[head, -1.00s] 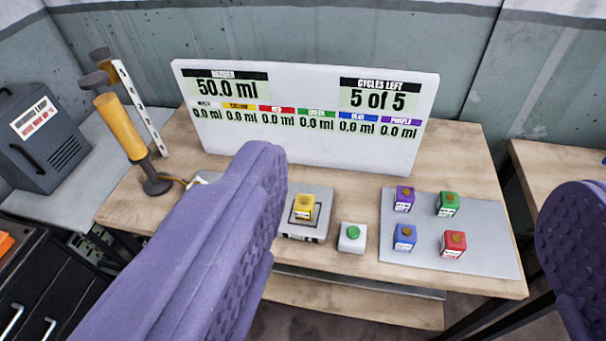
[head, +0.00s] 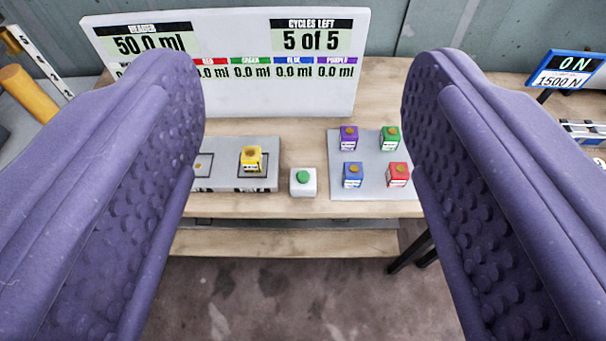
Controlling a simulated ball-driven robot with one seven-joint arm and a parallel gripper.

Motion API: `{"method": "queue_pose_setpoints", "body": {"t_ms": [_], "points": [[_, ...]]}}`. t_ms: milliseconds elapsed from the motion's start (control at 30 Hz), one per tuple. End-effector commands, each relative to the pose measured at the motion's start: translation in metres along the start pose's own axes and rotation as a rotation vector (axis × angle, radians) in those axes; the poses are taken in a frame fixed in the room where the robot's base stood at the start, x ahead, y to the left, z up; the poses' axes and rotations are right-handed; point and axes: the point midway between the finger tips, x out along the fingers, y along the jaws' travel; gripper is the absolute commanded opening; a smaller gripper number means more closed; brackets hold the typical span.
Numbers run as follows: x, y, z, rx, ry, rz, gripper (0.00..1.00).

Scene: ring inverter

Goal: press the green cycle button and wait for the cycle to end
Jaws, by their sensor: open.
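The green cycle button (head: 303,177) sits on a small white box near the front edge of the wooden table, in the middle of the head view. My gripper (head: 303,110) is open and empty, with its two purple padded fingers wide apart at left and right. The button shows between the fingers, beyond them and apart from both. The white display board (head: 240,95) behind it reads 50.0 ml for the beaker and 5 of 5 cycles left. My left finger hides part of the board's lower left.
Left of the button, a yellow block (head: 251,160) stands on a grey platform (head: 235,184). Right of it, a grey plate (head: 371,155) carries purple, green, blue and red blocks.

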Motion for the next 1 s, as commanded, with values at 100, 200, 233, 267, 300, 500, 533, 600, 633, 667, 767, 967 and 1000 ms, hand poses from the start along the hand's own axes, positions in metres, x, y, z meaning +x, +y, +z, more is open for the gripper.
{"method": "queue_pose_setpoints", "body": {"t_ms": [100,200,233,267,300,500,533,600,633,667,767,967,1000], "points": [[0.0000,0.0000,0.0000,0.000,0.000,0.000,0.35],[0.0000,0.0000,0.0000,0.000,0.000,0.000,0.12],[0.0000,0.0000,0.0000,0.000,0.000,0.000,0.05],[0.0000,0.0000,0.0000,0.000,0.000,0.000,0.00],[0.0000,0.0000,0.0000,0.000,0.000,0.000,0.00],[0.0000,0.0000,0.0000,0.000,0.000,0.000,0.00],[0.0000,0.0000,0.0000,0.000,0.000,0.000,0.00],[0.0000,0.0000,0.0000,0.000,0.000,0.000,0.00],[0.0000,0.0000,0.0000,0.000,0.000,0.000,0.00],[0.0000,0.0000,0.0000,0.000,0.000,0.000,0.00],[0.0000,0.0000,0.0000,0.000,0.000,0.000,0.00],[0.0000,0.0000,0.0000,0.000,0.000,0.000,0.00],[0.0000,0.0000,0.0000,0.000,0.000,0.000,0.00]]}}
